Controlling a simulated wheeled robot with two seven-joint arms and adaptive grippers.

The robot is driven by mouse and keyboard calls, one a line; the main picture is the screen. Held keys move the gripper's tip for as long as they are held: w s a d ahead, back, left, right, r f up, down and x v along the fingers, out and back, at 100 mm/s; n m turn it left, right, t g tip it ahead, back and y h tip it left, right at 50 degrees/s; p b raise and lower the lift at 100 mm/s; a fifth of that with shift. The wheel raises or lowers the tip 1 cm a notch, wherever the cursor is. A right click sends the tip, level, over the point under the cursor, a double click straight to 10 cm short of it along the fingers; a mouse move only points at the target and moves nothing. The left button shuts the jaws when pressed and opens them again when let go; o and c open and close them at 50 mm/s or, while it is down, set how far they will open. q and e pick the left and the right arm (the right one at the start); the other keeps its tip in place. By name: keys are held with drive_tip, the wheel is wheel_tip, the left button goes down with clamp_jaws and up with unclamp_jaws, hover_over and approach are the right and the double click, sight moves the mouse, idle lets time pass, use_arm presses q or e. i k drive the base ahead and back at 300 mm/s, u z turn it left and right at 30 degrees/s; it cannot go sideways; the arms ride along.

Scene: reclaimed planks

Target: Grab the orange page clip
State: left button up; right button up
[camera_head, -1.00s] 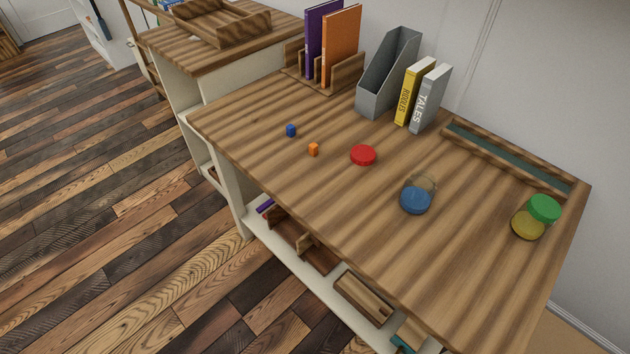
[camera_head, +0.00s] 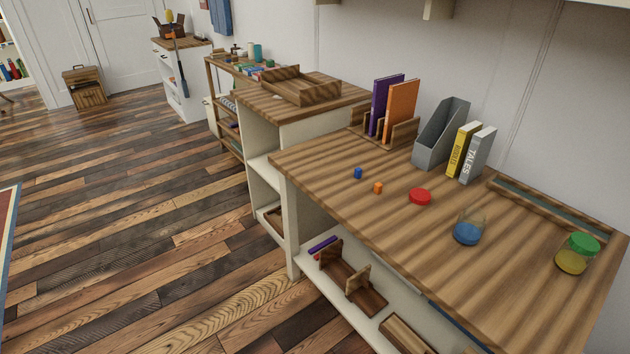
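A small orange block-like piece (camera_head: 377,188), which fits the orange page clip, lies on the wooden desk top (camera_head: 400,222). It sits between a small blue piece (camera_head: 358,173) and a red round lid (camera_head: 420,196). Nothing touches it. Neither of my grippers shows in the head view.
A glass jar with blue content (camera_head: 467,232) and a green-lidded jar (camera_head: 575,255) stand to the right. A grey file holder (camera_head: 441,135), a yellow book (camera_head: 463,150) and a grey book (camera_head: 478,154) stand at the back. Open floor (camera_head: 150,210) lies left of the desk.

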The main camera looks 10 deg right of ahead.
sight(378, 187)
drive_tip(key=u, duration=0.65)
drive_tip(key=i, duration=1.15)
drive_tip(key=z, duration=0.4)
